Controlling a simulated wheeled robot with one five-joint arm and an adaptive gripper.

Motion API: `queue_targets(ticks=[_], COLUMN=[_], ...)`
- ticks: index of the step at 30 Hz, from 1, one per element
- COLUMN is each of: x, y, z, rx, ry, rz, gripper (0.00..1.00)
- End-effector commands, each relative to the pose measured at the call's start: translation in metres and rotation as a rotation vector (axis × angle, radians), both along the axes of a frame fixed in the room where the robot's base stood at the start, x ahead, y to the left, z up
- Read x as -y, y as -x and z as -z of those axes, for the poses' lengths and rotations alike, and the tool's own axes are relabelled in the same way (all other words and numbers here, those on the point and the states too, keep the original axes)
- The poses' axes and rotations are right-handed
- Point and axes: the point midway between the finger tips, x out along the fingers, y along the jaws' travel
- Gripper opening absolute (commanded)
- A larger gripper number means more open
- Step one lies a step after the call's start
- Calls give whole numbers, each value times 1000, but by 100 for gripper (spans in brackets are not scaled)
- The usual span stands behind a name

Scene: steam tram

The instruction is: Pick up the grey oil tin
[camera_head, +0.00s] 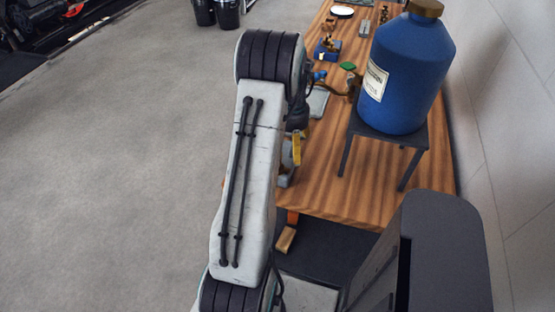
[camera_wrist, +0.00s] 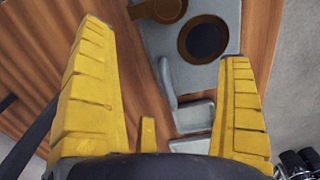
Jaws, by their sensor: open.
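My gripper (camera_wrist: 166,45) is open, its two yellow fingers spread wide above the wooden bench (camera_wrist: 50,28), with nothing clasped between them. In the wrist view, a grey metal body (camera_wrist: 222,75) with a dark round opening and a brown round part lies beyond the fingertips. Smaller grey pieces (camera_wrist: 194,117) show between the fingers. I cannot tell whether any of these is the grey oil tin. In the head view, my arm hides most of the gripper; a yellow finger (camera_head: 297,150) shows beside a partly hidden grey object (camera_head: 285,178) at the bench's left edge.
A large blue bottle (camera_head: 405,75) stands on a dark stand (camera_head: 390,145) at the bench's right. A green item (camera_head: 347,66) and a blue block (camera_head: 327,50) lie farther back. Black buckets (camera_head: 228,14) stand on the open floor (camera_head: 110,170). A wall (camera_head: 505,110) bounds the right.

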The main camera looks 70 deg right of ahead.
Motion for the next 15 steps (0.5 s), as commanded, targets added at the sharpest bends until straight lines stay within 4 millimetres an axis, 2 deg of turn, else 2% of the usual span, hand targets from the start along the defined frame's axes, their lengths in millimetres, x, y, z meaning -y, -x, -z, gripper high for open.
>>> queue_targets(ticks=[8, 15], x=[-2, -3], y=[2, 4], z=[22, 51], rx=[0, 0], ry=[-4, -4], rz=[1, 0], gripper=[96, 96])
